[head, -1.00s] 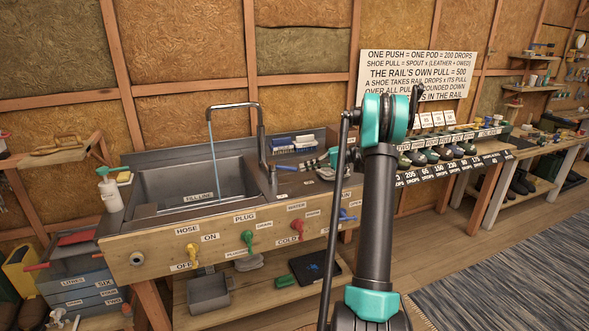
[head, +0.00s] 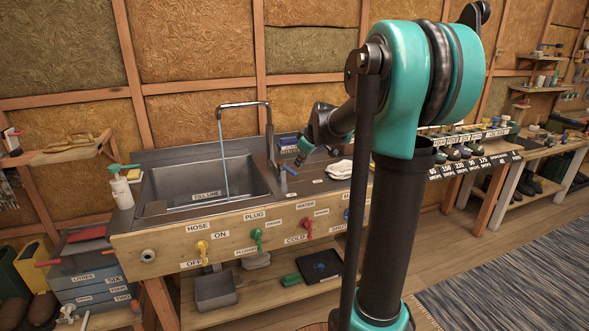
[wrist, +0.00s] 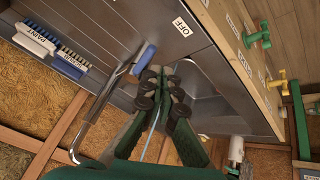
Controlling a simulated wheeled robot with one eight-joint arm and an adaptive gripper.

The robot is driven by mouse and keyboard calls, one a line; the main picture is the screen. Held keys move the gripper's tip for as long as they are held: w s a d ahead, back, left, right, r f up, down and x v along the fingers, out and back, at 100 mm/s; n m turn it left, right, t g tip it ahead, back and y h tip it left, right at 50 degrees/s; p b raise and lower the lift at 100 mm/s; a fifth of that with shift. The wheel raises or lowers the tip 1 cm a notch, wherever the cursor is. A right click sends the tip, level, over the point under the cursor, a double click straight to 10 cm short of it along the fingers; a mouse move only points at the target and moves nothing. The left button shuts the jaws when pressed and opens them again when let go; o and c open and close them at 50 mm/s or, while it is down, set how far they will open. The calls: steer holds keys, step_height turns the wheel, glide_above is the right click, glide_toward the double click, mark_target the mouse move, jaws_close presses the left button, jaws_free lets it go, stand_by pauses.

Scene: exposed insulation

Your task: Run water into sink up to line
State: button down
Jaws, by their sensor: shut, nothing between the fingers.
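The grey sink (head: 150,190) is set in a wooden-fronted bench, with a FILL LINE label (head: 206,195) at its front inner side. A thin stream of water (head: 221,155) falls from the bent metal tap (head: 240,105) into it. I cannot make out the water level. The tap's blue lever (wrist: 145,60) points toward the OFF label (wrist: 181,27). My gripper (wrist: 164,74) is shut and empty, close beside the lever; I cannot tell whether it touches. In the head view my gripper (head: 302,154) is small, just right of the tap.
Yellow (head: 202,248), green (head: 257,238) and red (head: 307,227) valve handles stick out of the bench front. A soap bottle (head: 120,190) stands left of the sink, a white cloth (head: 340,169) right. Labelled brushes (wrist: 50,48) lie behind the tap.

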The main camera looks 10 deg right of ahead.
mark_target(293, 173)
steer(key=w+f, duration=0.1)
steer(key=w+f+n, duration=0.1)
steer(key=f, duration=0.1)
steer(key=w+a+f+n+h, duration=0.1)
steer(key=w+f, duration=0.1)
steer(key=shift+f+t, duration=0.1)
steer(key=shift+t, duration=0.3)
steer(key=w, duration=0.2)
steer(key=w+d+f, duration=0.1)
steer(key=shift+w+d, duration=0.1)
steer(key=shift+w, duration=0.1)
steer(key=shift+w+d, duration=0.25)
steer(key=shift+w, duration=0.25)
steer(key=shift+s+d+r, duration=0.1)
steer(key=shift+s+r, duration=0.05)
steer(key=shift+s, duration=0.05)
stand_by(0.9)
